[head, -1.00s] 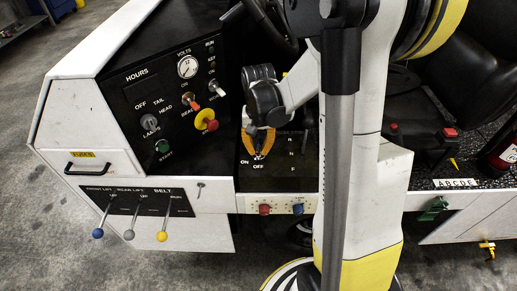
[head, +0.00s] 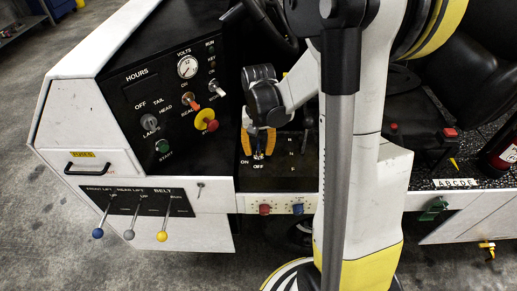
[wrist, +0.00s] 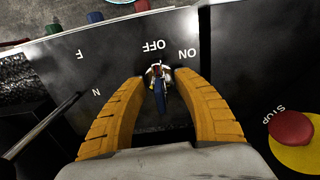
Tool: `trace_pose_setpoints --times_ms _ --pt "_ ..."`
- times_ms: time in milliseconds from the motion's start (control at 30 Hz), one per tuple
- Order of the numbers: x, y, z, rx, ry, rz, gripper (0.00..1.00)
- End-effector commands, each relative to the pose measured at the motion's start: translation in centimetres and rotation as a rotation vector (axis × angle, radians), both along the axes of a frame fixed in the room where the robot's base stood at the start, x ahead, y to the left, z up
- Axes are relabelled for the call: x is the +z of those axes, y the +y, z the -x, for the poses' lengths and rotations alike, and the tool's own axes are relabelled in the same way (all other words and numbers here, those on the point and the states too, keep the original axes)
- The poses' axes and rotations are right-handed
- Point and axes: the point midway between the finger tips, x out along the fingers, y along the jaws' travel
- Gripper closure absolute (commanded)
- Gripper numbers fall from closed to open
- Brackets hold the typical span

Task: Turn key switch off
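The key switch (wrist: 158,72) sits on the black panel with a dark blue key in it, beside white ON and OFF labels. In the wrist view the key lies roughly in line with the OFF label. It also shows small in the head view (head: 259,154). My gripper (wrist: 158,75) has its two orange fingers apart, one on each side of the key, with a visible gap on both sides. In the head view my gripper (head: 258,153) is over the switch, just above the OFF label. The key's far end is partly hidden by my gripper.
A red STOP button (wrist: 291,131) on a yellow base is close by. A thin lever (head: 305,130) stands right of the switch. Red (head: 264,209) and blue (head: 298,208) knobs are on the strip below. A steering wheel (head: 262,20) is behind.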

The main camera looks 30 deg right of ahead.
Motion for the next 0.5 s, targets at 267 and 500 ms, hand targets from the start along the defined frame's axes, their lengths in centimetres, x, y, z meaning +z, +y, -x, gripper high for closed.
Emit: trace_pose_setpoints --times_ms 267,500 --pt "1.7 0.0 0.0 0.000 0.000 0.000 0.64" --pt "7.0 0.0 0.0 0.000 0.000 0.000 0.64"
